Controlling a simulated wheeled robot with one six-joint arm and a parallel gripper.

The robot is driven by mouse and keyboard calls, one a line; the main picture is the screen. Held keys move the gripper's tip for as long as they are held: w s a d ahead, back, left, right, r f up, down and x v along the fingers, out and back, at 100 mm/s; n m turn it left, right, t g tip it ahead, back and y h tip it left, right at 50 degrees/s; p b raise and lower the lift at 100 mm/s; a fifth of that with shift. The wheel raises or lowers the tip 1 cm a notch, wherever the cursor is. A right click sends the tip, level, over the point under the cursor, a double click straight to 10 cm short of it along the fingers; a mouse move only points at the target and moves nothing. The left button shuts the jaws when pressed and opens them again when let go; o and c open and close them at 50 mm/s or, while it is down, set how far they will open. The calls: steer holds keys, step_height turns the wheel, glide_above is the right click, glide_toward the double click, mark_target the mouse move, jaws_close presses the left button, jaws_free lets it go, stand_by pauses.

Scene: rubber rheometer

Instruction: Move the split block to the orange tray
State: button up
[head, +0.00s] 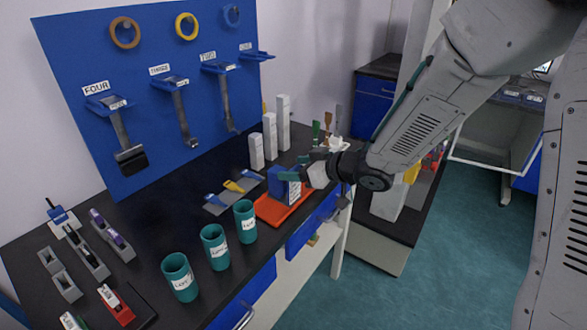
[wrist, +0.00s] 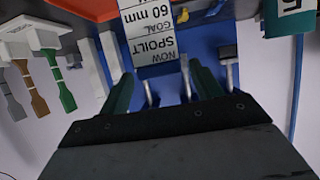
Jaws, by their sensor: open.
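The orange tray (head: 272,212) lies on the black bench in the head view, and its orange edge shows at the top of the wrist view (wrist: 88,8). A blue block with a white label (head: 284,187) stands on or at the tray. No block with a clear split can be made out, so I cannot tell which thing is the split block. My gripper (head: 291,167) is over the tray's far side, close to the blue block. In the wrist view its two green fingers (wrist: 162,80) are apart with nothing held between them.
Several white upright blocks (head: 270,136) of different heights stand behind the tray. Teal cups (head: 215,247) line the bench front. Handled tools in a white holder (wrist: 36,38) stand beside the gripper. A blue board (head: 150,90) with hanging tools rises behind. Bench between cups and board is partly clear.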

steer(key=v, duration=1)
steer(key=shift+s+d, duration=0.15)
steer(key=shift+s, duration=0.05)
steer(key=d+r+m+t+h, duration=0.3)
steer(key=d+r+m+h, duration=0.2)
steer(key=d+h, duration=0.45)
steer(key=s+d+r+m+g+h, duration=0.2)
steer(key=s+d+m+h, duration=0.1)
steer(key=s+d, duration=0.4)
steer(key=s+a+m+g+y, duration=0.1)
steer(key=s+g, duration=0.7)
steer(key=s, duration=1.2)
steer(key=shift+s+a+r+m+y, duration=0.3)
steer(key=shift+m+y, duration=0.15)
steer(key=shift+m, duration=0.25)
